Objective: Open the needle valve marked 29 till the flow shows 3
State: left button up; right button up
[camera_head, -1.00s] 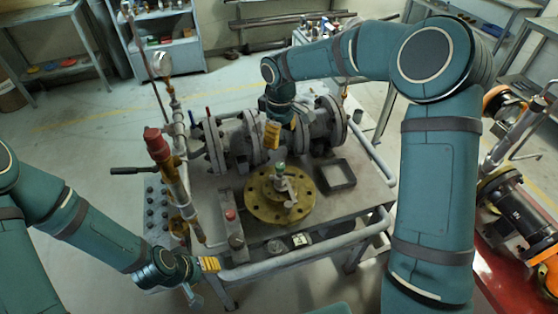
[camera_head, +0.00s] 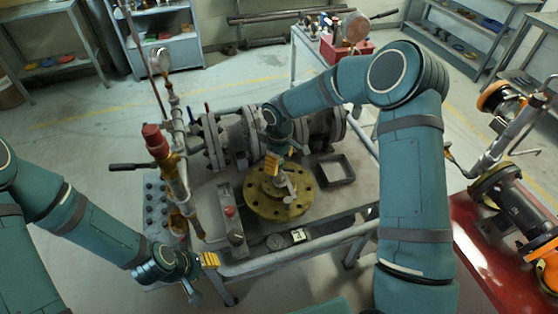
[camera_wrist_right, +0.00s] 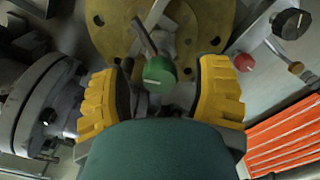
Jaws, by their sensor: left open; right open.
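A valve with a green round knob (camera_wrist_right: 158,72) stands on a round brass flange (camera_head: 262,204). In the head view my right gripper hides most of the knob. My right gripper (camera_head: 283,162) points down over this valve. In the right wrist view its yellow fingers (camera_wrist_right: 158,85) are apart, one on each side of the green knob, with gaps to it. No number 29 is readable on any valve. A small white plate (camera_head: 298,236) and a round dial (camera_head: 275,242) sit at the bench's front; their readings are too small to tell. My left gripper (camera_head: 203,265) is open and empty at the bench's front left.
A grey flanged pipe (camera_head: 228,140) runs behind the brass flange. A red-capped vertical pipe (camera_head: 152,140) stands at the left. A red knob (camera_head: 230,211) and black knob (camera_wrist_right: 291,22) are near the flange. An open square tray (camera_head: 335,172) lies right of it.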

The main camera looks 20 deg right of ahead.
grip_shut()
jog(key=m+b, duration=0.2)
jog(key=b, duration=0.1)
jog(key=shift+f+m, duration=0.15)
jog(key=shift+m, duration=0.25)
jog(key=shift+m+b, duration=0.35)
jog(key=shift+m, duration=0.95)
grip_release()
